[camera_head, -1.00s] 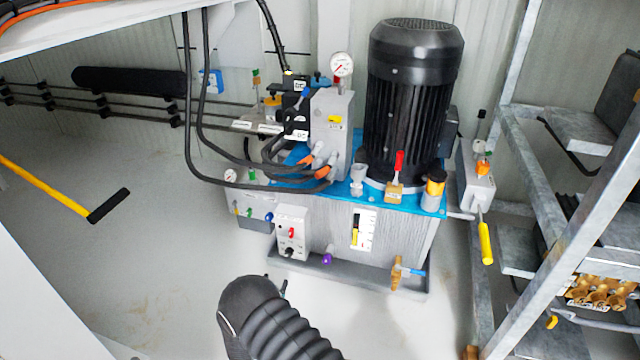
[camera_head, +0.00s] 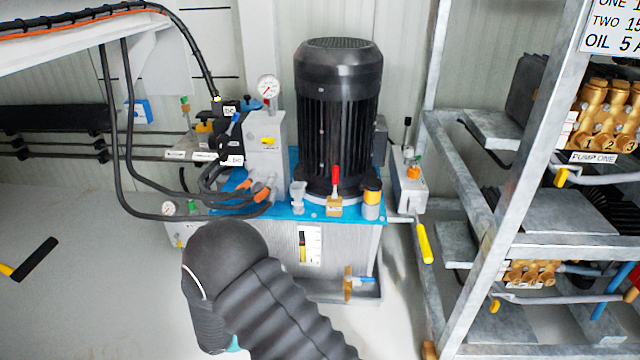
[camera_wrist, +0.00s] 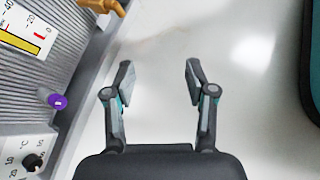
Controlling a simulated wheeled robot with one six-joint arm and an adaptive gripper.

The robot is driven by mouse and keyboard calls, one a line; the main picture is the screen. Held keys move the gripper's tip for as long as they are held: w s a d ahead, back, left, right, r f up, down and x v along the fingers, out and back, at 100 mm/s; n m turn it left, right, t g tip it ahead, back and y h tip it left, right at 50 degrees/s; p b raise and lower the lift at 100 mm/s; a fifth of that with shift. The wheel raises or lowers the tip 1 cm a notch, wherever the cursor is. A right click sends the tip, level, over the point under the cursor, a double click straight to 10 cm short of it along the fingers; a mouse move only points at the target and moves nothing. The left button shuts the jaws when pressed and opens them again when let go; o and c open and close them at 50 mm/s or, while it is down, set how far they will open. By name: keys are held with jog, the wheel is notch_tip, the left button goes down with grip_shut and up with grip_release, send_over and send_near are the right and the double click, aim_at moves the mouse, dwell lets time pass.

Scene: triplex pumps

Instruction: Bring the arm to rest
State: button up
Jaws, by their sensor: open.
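My gripper (camera_wrist: 158,85) shows in the wrist view with its two fingers apart and nothing between them. It hangs over bare pale floor, beside the grey ribbed tank (camera_wrist: 60,85) of the hydraulic unit. In the head view my arm, in a black ribbed sleeve (camera_head: 275,305), rises from the bottom edge and bends in front of the tank (camera_head: 345,255). The gripper itself is hidden there behind the arm.
The power unit carries a black motor (camera_head: 338,120), a gauge (camera_head: 268,86) and black hoses. A metal rack (camera_head: 515,200) with brass pumps (camera_head: 605,110) stands at right. A yellow-handled bar with a black end (camera_head: 35,258) is at left. Floor (camera_head: 90,300) at lower left is clear.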

jog(key=s+d+r+m+y+p, duration=0.3)
jog(key=s+d+r+m, duration=0.3)
jog(key=r, duration=0.9)
jog(key=s+d+r+m+y+p, duration=0.3)
jog(key=s+d+r+m, duration=0.3)
jog(key=r, duration=1)
jog(key=s+d+r+m+y+p, duration=0.3)
jog(key=s+d+r+m, duration=0.3)
jog(key=r, duration=0.9)
jog(key=d+m+y, duration=0.1)
jog(key=d+m, duration=0.1)
jog(key=d, duration=0.2)
jog(key=shift+s+d+r+m, duration=0.2)
jog(key=shift+s+r+m, duration=0.05)
jog(key=shift+r+m, duration=0.05)
